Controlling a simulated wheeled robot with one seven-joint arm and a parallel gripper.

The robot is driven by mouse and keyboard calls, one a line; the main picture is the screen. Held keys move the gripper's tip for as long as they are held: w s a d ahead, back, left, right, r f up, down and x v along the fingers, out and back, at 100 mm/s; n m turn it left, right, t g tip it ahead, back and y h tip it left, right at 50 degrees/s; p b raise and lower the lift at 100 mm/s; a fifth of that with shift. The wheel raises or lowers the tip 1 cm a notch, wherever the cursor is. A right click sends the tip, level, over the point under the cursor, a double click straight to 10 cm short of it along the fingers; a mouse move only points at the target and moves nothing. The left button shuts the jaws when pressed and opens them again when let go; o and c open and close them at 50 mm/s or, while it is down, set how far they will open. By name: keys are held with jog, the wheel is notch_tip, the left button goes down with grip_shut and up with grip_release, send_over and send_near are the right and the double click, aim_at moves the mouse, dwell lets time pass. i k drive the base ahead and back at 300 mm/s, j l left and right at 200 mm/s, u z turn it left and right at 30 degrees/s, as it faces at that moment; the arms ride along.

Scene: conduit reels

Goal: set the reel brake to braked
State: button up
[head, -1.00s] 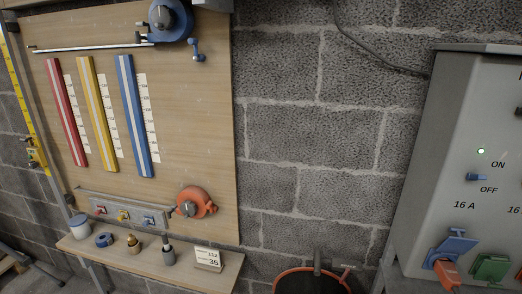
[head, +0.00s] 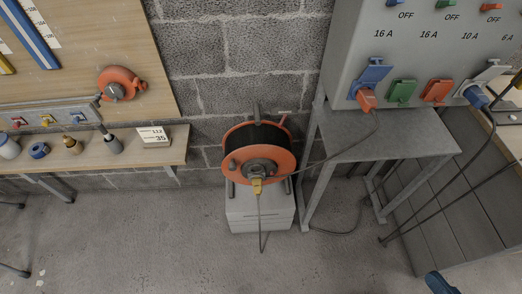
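An orange reel (head: 231,141) with dark cable wound on it stands upright on a grey box in the head view, against the block wall. Its dark hub (head: 259,167) faces me, with a yellow plug (head: 257,186) at its lower edge and a cable hanging from it. A dark upright handle and a small pale piece show at the top of the reel. I cannot make out which part is the brake or how it is set. My gripper is not seen in the head view.
A grey metal table (head: 407,142) stands right of the reel, below a grey socket cabinet (head: 350,50). A cable runs from the reel to an orange plug (head: 367,100). A wooden shelf (head: 170,150) is at left. Floor in front of the reel is mostly clear.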

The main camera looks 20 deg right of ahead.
aim_at(285, 115)
jog(key=i+j, duration=0.8)
jog(key=i, duration=0.1)
